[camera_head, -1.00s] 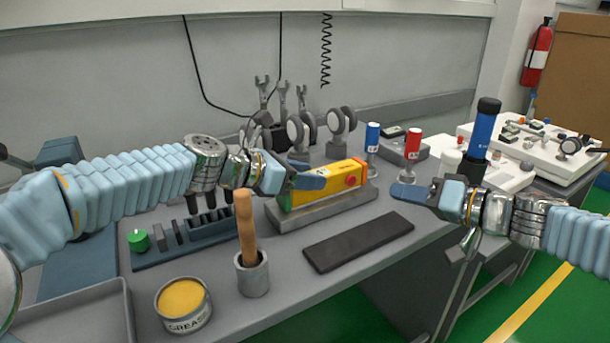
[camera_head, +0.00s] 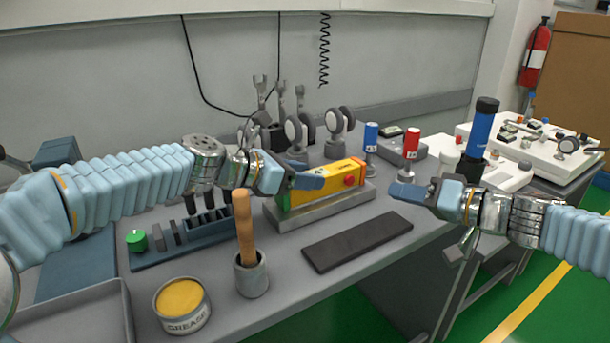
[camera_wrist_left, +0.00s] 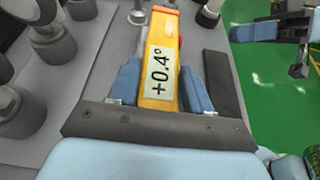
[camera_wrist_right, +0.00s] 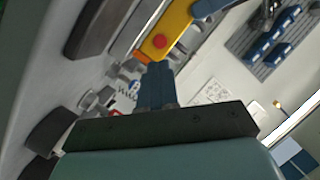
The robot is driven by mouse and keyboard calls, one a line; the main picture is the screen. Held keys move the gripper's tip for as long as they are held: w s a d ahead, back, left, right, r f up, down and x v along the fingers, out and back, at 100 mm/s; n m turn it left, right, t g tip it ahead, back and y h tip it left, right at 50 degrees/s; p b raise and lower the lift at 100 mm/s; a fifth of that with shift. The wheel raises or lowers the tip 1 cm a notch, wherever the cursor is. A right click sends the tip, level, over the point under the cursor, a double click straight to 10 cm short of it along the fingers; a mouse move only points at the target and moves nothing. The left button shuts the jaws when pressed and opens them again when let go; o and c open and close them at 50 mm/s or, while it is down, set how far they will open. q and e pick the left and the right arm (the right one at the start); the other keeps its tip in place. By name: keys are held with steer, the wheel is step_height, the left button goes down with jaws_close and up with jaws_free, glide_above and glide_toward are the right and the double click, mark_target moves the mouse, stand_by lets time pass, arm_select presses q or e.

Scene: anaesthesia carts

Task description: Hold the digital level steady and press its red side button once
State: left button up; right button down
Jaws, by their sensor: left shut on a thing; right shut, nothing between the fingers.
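The yellow digital level (camera_head: 325,183) stands on a grey block (camera_head: 330,208) on the bench. Its red side button (camera_head: 349,181) faces the front right; the right wrist view shows the button (camera_wrist_right: 159,41) too. In the left wrist view the level's display (camera_wrist_left: 160,79) reads +0.4°. My left gripper (camera_head: 300,180) is shut on the level near its left end, with fingers (camera_wrist_left: 160,85) on both sides. My right gripper (camera_head: 402,192) is shut and empty, a short gap to the right of the button. Its closed fingers (camera_wrist_right: 156,82) point toward the level.
A dark flat mat (camera_head: 358,241) lies in front of the level. A wooden-handled tool in a grey cup (camera_head: 251,275) and a grease tin (camera_head: 182,305) stand at front left. Red (camera_head: 411,142) and blue (camera_head: 371,137) capped items stand behind, with a blue cylinder (camera_head: 481,130) at right.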

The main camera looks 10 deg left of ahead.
mark_target(349, 180)
steer(key=shift+s+a+f+g, duration=0.2)
steer(key=shift+s+a+g, duration=0.1)
steer(key=shift+s+a, duration=0.1)
steer(key=s+f+h, duration=0.1)
steer(key=s+m+g+h, duration=0.1)
steer(key=s+f+m+g+h, duration=0.1)
steer(key=h, duration=0.1)
steer(key=shift+s+a+f, duration=0.25)
steer(key=shift+s+f, duration=0.1)
steer(key=shift+s, duration=0.05)
steer(key=shift+s+d+m+h, duration=0.1)
steer(key=shift+m+h, duration=0.2)
steer(key=shift+h, duration=0.9)
steer(key=shift+w+a+r+m+t+h, duration=0.15)
steer(key=shift+w+r+t+h, duration=0.1)
steer(key=shift+r+h, duration=0.2)
steer(key=shift+w+a+r+m+t+h, duration=0.15)
steer(key=shift+w+r+t+h, duration=0.1)
steer(key=shift+r+h, duration=0.2)
steer(key=shift+w+a, duration=0.9)
steer(key=shift+w, duration=0.25)
steer(key=shift+w+a, duration=0.9)
steer(key=shift+w, duration=0.25)
steer(key=shift+w+a, duration=0.9)
steer(key=shift+w, duration=0.25)
